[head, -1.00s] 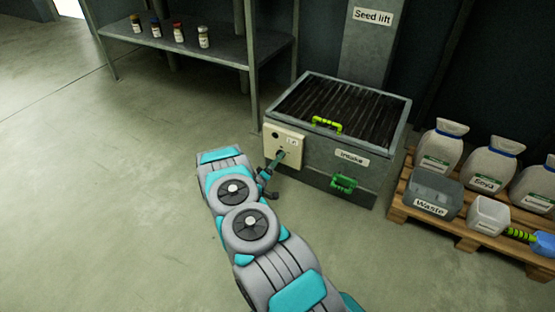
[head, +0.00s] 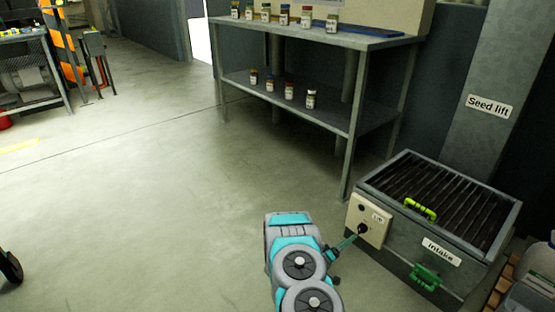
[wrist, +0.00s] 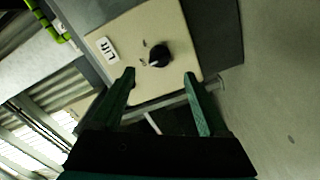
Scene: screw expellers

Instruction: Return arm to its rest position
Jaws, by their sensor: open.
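My gripper (head: 348,245) is at the left side of the intake box, in front of its cream switch panel. In the wrist view my gripper (wrist: 160,82) is open, its two green fingers apart with nothing held between them. The panel (wrist: 180,30) carries a black knob (wrist: 158,55) just beyond the fingertips. I see no clear contact between fingers and knob. In the head view my grey and teal arm reaches up from the bottom edge to the panel (head: 377,214).
The intake box (head: 405,245) has a grated top and green handles (head: 420,209). A metal shelf (head: 335,118) with several jars stands behind it. A pallet (head: 498,285) is at the lower right. The floor (head: 150,215) to the left is open. A dark wheel (head: 10,268) shows at the left edge.

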